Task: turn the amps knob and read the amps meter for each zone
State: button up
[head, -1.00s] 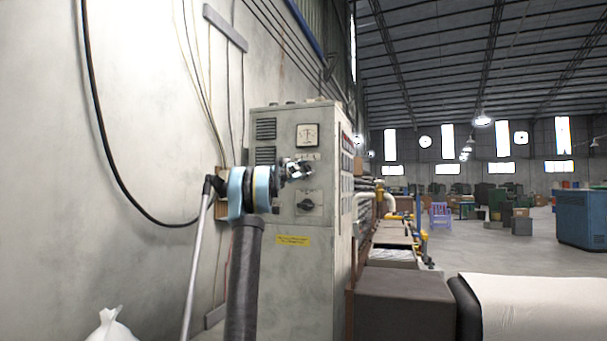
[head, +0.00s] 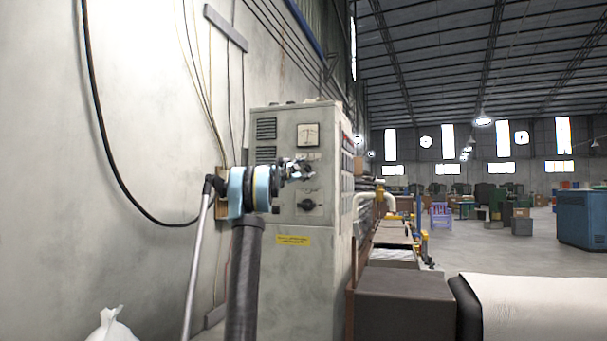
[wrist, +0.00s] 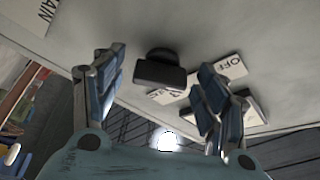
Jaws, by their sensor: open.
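A grey control cabinet (head: 290,270) stands against the wall in the head view. A square meter (head: 308,135) is high on its front; its reading is too small to tell. A black rotary knob (head: 308,204) sits lower on the front. My gripper (head: 300,170) is in front of the cabinet, between meter and knob in the picture. In the wrist view my gripper (wrist: 162,75) is open, its fingers on either side of a black knob (wrist: 160,72) in the picture, with no clear contact. I cannot tell which knob this is. A label reading OFF (wrist: 232,67) lies beside it.
A yellow label (head: 293,240) is low on the cabinet. A dark box-like block (head: 405,303) and a roller with a pale sheet (head: 530,305) are at the right. Pipes and machinery run behind the cabinet. A white bag (head: 112,328) lies at lower left.

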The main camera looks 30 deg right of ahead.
jog(key=v, duration=1.2)
jog(key=shift+w, duration=0.1)
